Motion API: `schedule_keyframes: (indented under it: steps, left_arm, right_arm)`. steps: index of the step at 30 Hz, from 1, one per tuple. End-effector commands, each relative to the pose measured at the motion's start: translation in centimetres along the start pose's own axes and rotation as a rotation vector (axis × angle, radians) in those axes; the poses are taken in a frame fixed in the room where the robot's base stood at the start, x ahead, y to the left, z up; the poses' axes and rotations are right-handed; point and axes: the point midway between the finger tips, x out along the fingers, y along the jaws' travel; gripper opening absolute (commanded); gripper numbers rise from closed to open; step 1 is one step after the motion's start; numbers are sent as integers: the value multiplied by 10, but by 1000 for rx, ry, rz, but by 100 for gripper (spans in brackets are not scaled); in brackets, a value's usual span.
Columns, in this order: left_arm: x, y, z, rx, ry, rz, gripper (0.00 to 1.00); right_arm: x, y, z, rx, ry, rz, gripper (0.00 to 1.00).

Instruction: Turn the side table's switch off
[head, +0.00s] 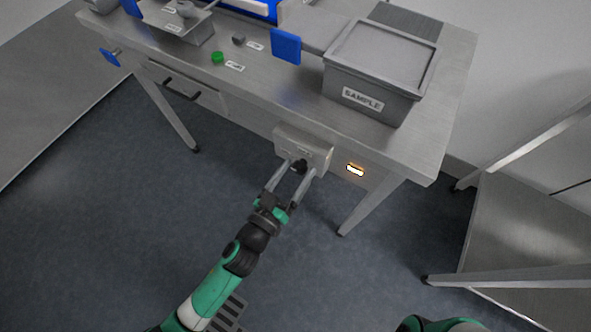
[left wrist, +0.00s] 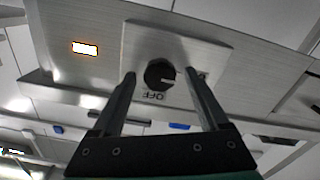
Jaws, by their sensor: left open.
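The side table's switch is a black round knob (head: 299,166) on a metal box (head: 318,150) fixed to the table's front. In the left wrist view the knob (left wrist: 158,73) has a white pointer mark facing right, toward a small label partly hidden by a finger. An upside-down "OFF" label (left wrist: 158,96) sits below the knob there. An indicator lamp (head: 355,170) beside the box glows orange-white; it also shows in the left wrist view (left wrist: 85,48). My left gripper (head: 296,176) is open, its fingers on either side of the knob. Contact with it cannot be told.
The metal side table (head: 290,105) carries a grey "SAMPLE" bin (head: 372,100), a green button (head: 218,57) and blue parts. A drawer with a dark handle (head: 182,90) is to the left. Another metal table stands at right.

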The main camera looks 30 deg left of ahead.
Motion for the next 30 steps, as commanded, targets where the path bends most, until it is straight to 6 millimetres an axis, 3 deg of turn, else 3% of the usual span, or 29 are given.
schedule_keyframes:
  steps: [2,15,30]
  left_arm:
    - [0,0,0,0,0,0,76]
    - [-1,0,0,0,0,0,0]
    - [-1,0,0,105,-1,0,0]
  right_arm:
    - [0,0,0,0,0,0,50]
    - [0,0,0,0,0,0,50]
    - [0,0,0,0,0,0,50]
